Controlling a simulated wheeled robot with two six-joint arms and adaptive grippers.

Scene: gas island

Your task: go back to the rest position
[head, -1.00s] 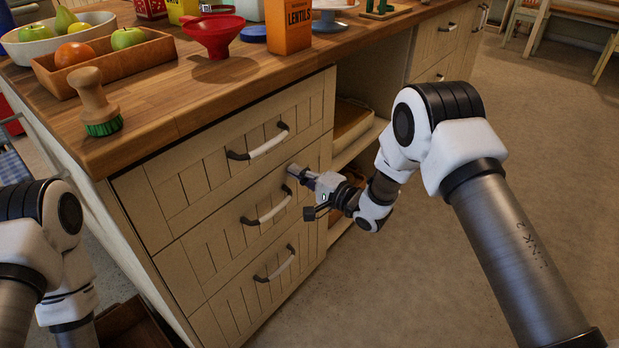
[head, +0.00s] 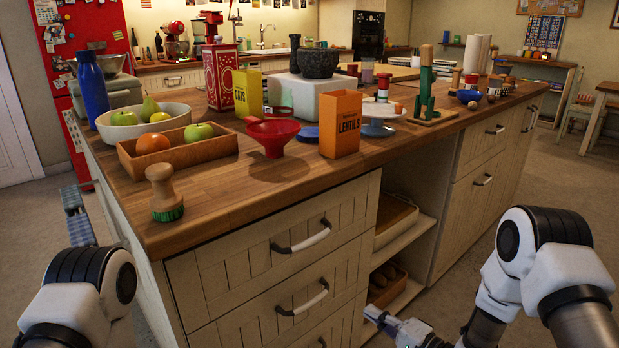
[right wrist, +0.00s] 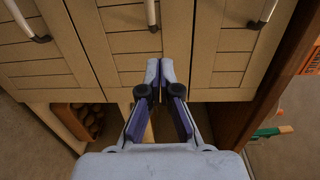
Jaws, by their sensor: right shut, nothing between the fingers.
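My right gripper (head: 374,314) is low in the head view, just right of the drawer fronts of the kitchen island. In the right wrist view, my right gripper (right wrist: 161,70) has its fingertips together with nothing between them, in front of the drawer fronts (right wrist: 115,50). The drawers look shut. The top drawer handle (head: 302,237) and a lower drawer handle (head: 303,299) are apart from the gripper. My left arm shows at the lower left of the head view, but its gripper is outside the picture.
The wooden worktop (head: 225,185) holds a brush (head: 163,190), a fruit tray (head: 180,153), a red funnel (head: 272,133) and a lentils box (head: 341,123). Open shelves (head: 400,245) lie right of the drawers. The floor (head: 450,262) beside the island is clear.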

